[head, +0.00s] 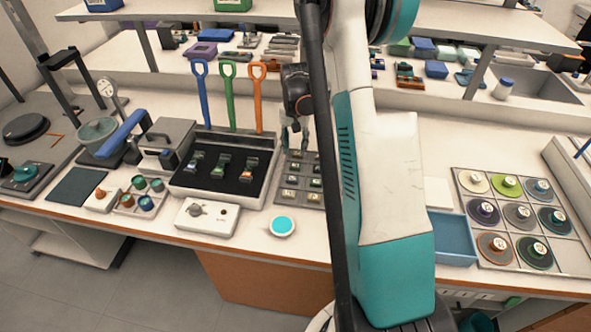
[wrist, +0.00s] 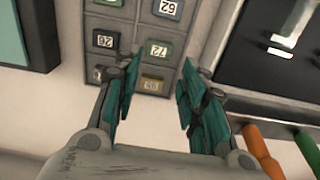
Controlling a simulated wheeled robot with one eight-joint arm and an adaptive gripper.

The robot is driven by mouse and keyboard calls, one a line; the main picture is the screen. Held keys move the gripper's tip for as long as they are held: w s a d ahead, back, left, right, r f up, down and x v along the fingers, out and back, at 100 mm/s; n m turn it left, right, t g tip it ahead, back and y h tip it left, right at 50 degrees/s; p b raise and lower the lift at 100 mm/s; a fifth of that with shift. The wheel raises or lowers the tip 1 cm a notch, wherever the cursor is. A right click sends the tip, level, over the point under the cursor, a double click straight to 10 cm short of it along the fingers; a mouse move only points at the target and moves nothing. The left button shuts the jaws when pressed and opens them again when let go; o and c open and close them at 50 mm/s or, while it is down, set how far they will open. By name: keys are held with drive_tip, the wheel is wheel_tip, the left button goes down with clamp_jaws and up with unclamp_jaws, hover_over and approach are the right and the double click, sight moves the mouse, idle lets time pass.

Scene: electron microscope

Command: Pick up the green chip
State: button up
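A grey tray (wrist: 127,18) holds small numbered chips in square pockets. A chip with a green rim (wrist: 159,48) lies flat in its pocket, just beyond my fingertips. In the head view the tray (head: 284,205) stands mid-bench, partly hidden by my arm; chip colours are too small to tell there.
A black-lined box (head: 250,198) with several slotted parts stands left of the tray, with blue, green and orange handled tools (head: 228,95) upright behind it. A round teal-topped dish (head: 282,226) is in front. A blue tray (head: 453,238) and reel rack (head: 470,260) are right.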

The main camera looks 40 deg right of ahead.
sight(295, 165)
wheel_tip(295, 165, down, 9)
drive_tip(key=b, duration=0.3)
drive_tip(key=shift+d+r, duration=0.1)
drive_tip(key=shift+r, duration=0.2)
drive_tip(key=c, duration=0.7)
